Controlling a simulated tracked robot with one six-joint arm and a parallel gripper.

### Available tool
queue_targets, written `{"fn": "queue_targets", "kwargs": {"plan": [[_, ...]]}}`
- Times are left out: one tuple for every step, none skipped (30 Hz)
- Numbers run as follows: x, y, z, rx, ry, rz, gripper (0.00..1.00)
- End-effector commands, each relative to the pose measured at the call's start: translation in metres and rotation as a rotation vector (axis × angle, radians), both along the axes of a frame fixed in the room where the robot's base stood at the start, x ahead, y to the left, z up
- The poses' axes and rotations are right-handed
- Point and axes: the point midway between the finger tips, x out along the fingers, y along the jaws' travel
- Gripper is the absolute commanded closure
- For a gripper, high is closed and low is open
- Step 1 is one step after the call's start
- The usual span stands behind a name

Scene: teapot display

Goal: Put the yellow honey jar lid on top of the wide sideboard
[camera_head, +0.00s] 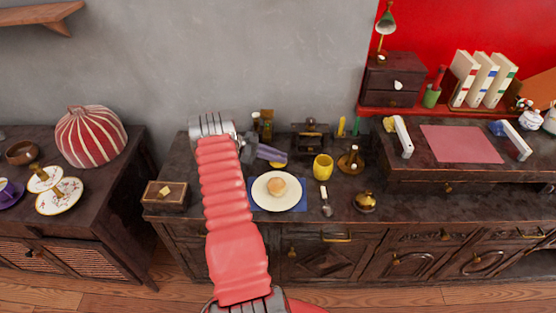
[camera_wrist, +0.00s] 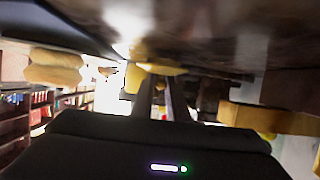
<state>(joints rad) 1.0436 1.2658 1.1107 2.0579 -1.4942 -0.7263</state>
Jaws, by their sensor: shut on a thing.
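My gripper (camera_head: 284,158) reaches over the back middle of the wide dark sideboard (camera_head: 345,212). It is shut on a small yellow lid (camera_head: 279,164), seen just under the finger ends. In the wrist view my fingers (camera_wrist: 162,82) run up to the yellow lid (camera_wrist: 158,68), which lies across their tips. The wrist view seems upside down, with the dark sideboard surface (camera_wrist: 215,52) along its top, close to the lid. I cannot tell whether the lid touches the sideboard.
A plate with a bun (camera_head: 277,205) on a blue mat stands in front of my gripper. A yellow mug (camera_head: 322,167), a brass bell (camera_head: 365,202) and a spoon (camera_head: 326,203) are to the right. A wooden box (camera_head: 166,196) is at left. Bottles (camera_head: 266,122) stand behind.

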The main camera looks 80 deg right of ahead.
Motion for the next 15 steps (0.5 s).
{"fn": "queue_targets", "kwargs": {"plan": [[0.0002,-0.0004,-0.0036,-0.001,0.0,0.001,1.0],[0.0003,-0.0004,-0.0049,-0.002,0.0,0.0,1.0],[0.0002,-0.0004,-0.0059,-0.002,0.0,0.0,1.0],[0.0002,-0.0004,-0.0061,-0.002,0.0,0.0,1.0],[0.0003,-0.0004,-0.006,-0.002,0.0,0.0,1.0],[0.0002,-0.0004,-0.0058,-0.002,0.0,0.0,1.0],[0.0002,-0.0003,-0.0058,-0.002,0.0,0.0,1.0],[0.0003,-0.0003,-0.0058,-0.002,0.0,0.0,1.0],[0.0003,-0.0003,-0.0058,-0.002,0.0,0.0,1.0],[0.0003,-0.0003,-0.0058,-0.002,0.0,0.0,1.0],[0.0002,-0.0002,-0.0061,-0.002,0.0,0.0,1.0],[0.0001,-0.0003,-0.007,-0.001,0.0,0.0,1.0],[0.0001,-0.0002,-0.0071,-0.001,0.0,0.0,0.85],[0.0001,-0.0002,-0.007,-0.001,0.0,0.0,0.83],[0.0001,-0.0002,-0.007,-0.001,0.0,0.0,0.8]]}}
